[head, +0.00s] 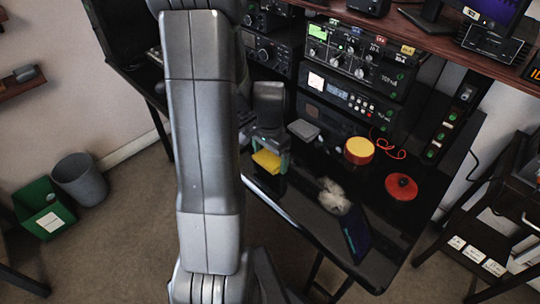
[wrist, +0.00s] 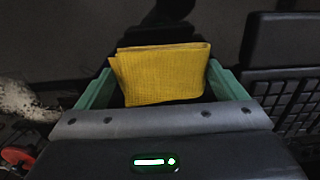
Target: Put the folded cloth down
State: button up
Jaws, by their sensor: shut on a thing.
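The yellow folded cloth (head: 267,160) is held between the green fingers of my gripper (head: 270,148) near the left part of the black desk (head: 312,213). In the wrist view the cloth (wrist: 162,74) fills the space between the two green fingers of my gripper (wrist: 162,92), which are shut on it. Whether the cloth touches the surface below cannot be told. My arm covers part of the desk's left side in the head view.
On the desk are a yellow round tin (head: 359,151), a red round object (head: 401,187), a crumpled pale clump (head: 333,196) and a small grey box (head: 303,130). Radio units (head: 352,60) stand behind. A keyboard (wrist: 290,105) shows right in the wrist view. Bins (head: 80,180) stand on the floor left.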

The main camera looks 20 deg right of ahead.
aim_at(270, 156)
jog(key=shift+s+a+f+b, duration=0.2)
jog(key=shift+f+b, duration=0.1)
jog(key=shift+f, duration=0.25)
jog(key=o, duration=0.5)
jog(key=shift+o, duration=0.8)
jog(key=shift+s+f, duration=0.1)
jog(key=shift+r+p, duration=0.35)
jog(key=shift+r, duration=0.1)
notch_tip(270, 156, up, 13)
jog(key=p, duration=0.1)
jog(key=shift+w+d+f+p, duration=0.15)
jog(key=shift+w+d+p, duration=0.1)
jog(key=shift+p, duration=0.15)
notch_tip(270, 156, down, 12)
jog(key=shift+r+b, duration=0.15)
jog(key=shift+b, duration=0.55)
